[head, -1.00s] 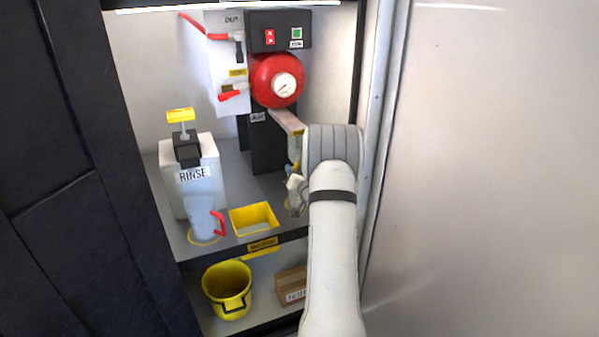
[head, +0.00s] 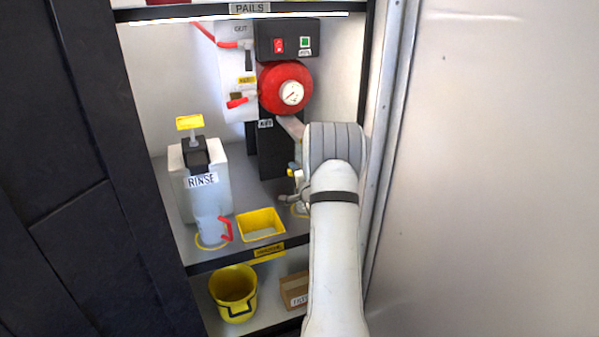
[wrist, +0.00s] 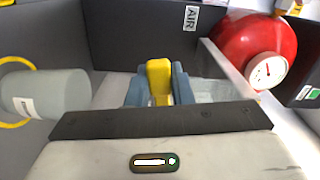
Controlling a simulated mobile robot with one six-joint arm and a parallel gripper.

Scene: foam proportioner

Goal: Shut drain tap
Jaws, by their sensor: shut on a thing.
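In the wrist view a yellow lever (wrist: 158,72), which looks like the drain tap's handle, stands between the blue-grey fingers of my gripper (wrist: 159,92). The gripper is shut on it. In the head view my gripper (head: 293,188) is mostly hidden behind my wrist, low at the right side of the cabinet. The tap's body and outlet are hidden there. The red round tank (head: 285,88) with a white gauge (head: 292,93) sits above, and a pale bracket (head: 291,127) slopes down from it toward my wrist.
A white RINSE container (head: 202,168), a jug with a red handle (head: 212,230) and a yellow tray (head: 261,225) stand on the shelf left of my gripper. A yellow bucket (head: 233,291) and a cardboard box (head: 294,290) are below. The cabinet's right frame (head: 384,110) is close to my arm.

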